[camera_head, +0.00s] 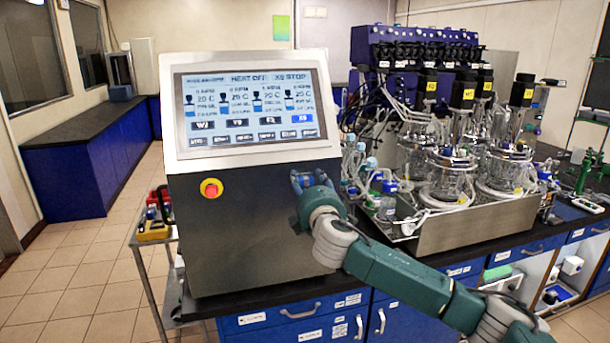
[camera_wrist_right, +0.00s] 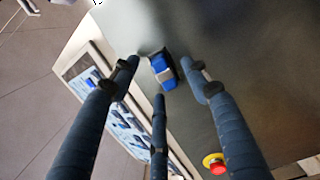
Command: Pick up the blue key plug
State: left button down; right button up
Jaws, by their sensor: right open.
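The blue key plug (camera_wrist_right: 162,70) shows in the right wrist view, seated on the dark front face of the control console. My right gripper (camera_wrist_right: 160,80) is open, with its dark fingers spread around the line of view to the plug. The plug shows between the fingertips, and no finger is visibly closed on it. In the head view my right gripper (camera_head: 308,182) is in front of the console (camera_head: 240,240), below the right part of its screen. The plug cannot be made out clearly there, as the gripper covers that area. My left gripper is not in view.
A red stop button (camera_head: 211,188) with a yellow ring is on the console's face, left of the gripper. The lit screen (camera_head: 250,105) is above. Glass bioreactors (camera_head: 450,170) stand in a metal tray (camera_head: 480,228) to the right. A cart (camera_head: 150,240) stands at left.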

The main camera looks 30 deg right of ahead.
jog(key=shift+w+d+f, duration=0.1)
jog(key=shift+w, duration=0.3)
jog(key=shift+s, duration=0.1)
jog(key=shift+c, duration=0.5)
grip_shut()
